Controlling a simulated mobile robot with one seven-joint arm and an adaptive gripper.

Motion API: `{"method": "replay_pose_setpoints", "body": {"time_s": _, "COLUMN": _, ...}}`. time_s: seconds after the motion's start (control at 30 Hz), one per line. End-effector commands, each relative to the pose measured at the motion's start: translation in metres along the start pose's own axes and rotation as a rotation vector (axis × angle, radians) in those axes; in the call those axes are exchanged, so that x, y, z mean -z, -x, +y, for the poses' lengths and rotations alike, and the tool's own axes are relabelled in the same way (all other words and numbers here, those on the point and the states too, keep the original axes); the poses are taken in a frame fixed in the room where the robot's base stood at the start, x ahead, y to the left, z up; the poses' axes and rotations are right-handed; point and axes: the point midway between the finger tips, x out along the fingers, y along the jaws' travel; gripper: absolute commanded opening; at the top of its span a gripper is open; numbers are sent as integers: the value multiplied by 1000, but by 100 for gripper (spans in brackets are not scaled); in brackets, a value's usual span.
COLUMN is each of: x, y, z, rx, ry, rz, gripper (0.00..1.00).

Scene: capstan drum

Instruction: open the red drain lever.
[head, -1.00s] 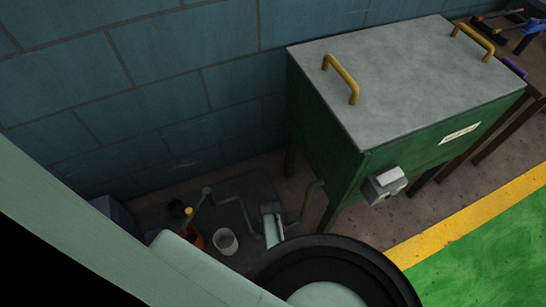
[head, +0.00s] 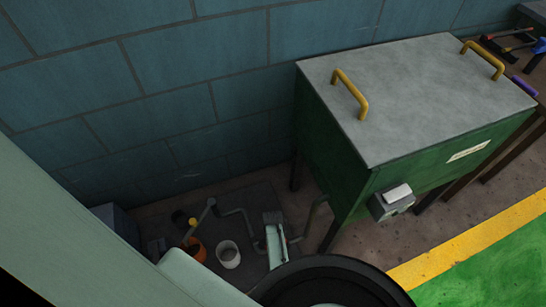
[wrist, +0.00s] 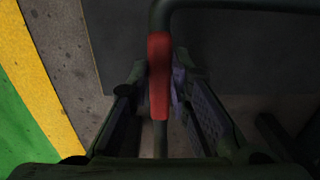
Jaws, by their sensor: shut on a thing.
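The red drain lever (wrist: 159,88) is a red sleeve on a dark bar, running upright through the middle of the wrist view. My gripper (wrist: 160,72) has one dark finger on each side of the red sleeve and is shut on it. The bar bends to the right at the top of the wrist view. The fingers and the red sleeve cannot be made out clearly in the head view, where my own arm covers the lower part.
A green chest (head: 340,150) with a grey lid and yellow handles stands right of the pipework (head: 238,212). A white cup (head: 229,256) and an orange container (head: 197,250) are on the floor near the blue block wall (head: 165,90). A yellow floor stripe (head: 450,246) runs at right.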

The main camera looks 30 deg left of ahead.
Motion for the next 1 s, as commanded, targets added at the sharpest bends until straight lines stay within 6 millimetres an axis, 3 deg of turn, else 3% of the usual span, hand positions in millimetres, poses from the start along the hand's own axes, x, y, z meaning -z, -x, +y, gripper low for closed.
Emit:
{"method": "replay_pose_setpoints", "body": {"time_s": 0.03, "x": 0, "y": 0, "z": 0, "rx": 2, "ry": -6, "rz": -1, "gripper": 0}}
{"method": "replay_pose_setpoints", "body": {"time_s": 0.07, "x": 0, "y": 0, "z": -1, "rx": 2, "ry": -6, "rz": -1, "gripper": 19}}
{"method": "replay_pose_setpoints", "body": {"time_s": 0.37, "x": 0, "y": 0, "z": 0, "rx": 2, "ry": -3, "rz": -1, "gripper": 38}}
{"method": "replay_pose_setpoints", "body": {"time_s": 0.77, "x": 0, "y": 6, "z": 0, "rx": 2, "ry": -2, "rz": -1, "gripper": 38}}
{"method": "replay_pose_setpoints", "body": {"time_s": 1.0, "x": 0, "y": 44, "z": -1, "rx": 6, "ry": -3, "rz": 0, "gripper": 38}}
